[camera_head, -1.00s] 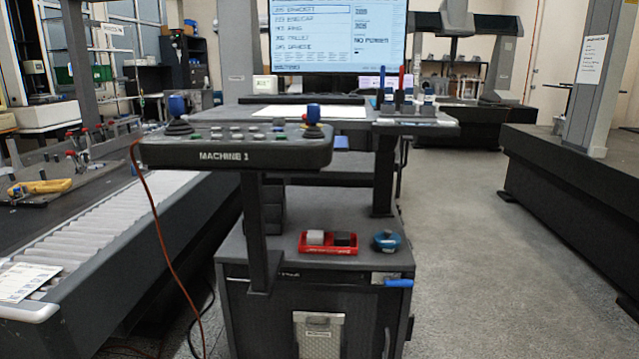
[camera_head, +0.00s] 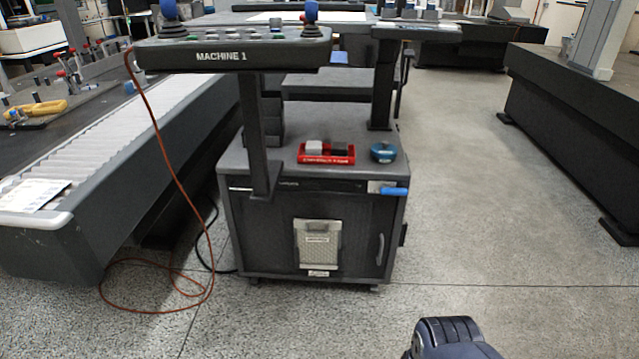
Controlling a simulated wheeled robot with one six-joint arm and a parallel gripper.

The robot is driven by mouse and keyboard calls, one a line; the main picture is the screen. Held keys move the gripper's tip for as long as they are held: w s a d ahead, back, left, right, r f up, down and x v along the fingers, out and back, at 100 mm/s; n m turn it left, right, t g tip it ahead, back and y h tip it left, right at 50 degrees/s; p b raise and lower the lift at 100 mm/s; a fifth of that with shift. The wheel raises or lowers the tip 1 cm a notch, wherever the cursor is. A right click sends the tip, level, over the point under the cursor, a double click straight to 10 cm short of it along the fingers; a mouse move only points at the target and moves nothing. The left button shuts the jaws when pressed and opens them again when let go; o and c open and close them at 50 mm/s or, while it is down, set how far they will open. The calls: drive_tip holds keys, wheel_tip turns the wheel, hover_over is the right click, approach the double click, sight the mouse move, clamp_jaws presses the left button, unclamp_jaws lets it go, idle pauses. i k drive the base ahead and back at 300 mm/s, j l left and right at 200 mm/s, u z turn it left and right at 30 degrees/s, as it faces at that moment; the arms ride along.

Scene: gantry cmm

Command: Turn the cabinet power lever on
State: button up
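The dark grey cabinet (camera_head: 345,225) stands on the floor in the middle of the head view. A blue lever (camera_head: 394,191) sticks out at the top right of its front, lying about level, beside a small light plate. I cannot read any on or off mark there. A dark rounded part at the bottom edge, right of centre, looks like a piece of my arm, well in front of the cabinet and apart from it. My gripper's fingers do not show.
A control panel marked MACHINE 1 (camera_head: 235,50) overhangs the cabinet on a post. A red tray (camera_head: 326,154) and a blue round object (camera_head: 383,151) lie on top. A roller conveyor (camera_head: 110,150) is left, an orange cable (camera_head: 165,165) on the floor. Floor right of the cabinet is clear.

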sight(385, 190)
drive_tip(key=i+l+z, duration=0.3)
drive_tip(key=l, duration=0.25)
drive_tip(key=i+l+z, duration=0.25)
drive_tip(key=i+l, duration=0.2)
drive_tip(key=i, duration=0.05)
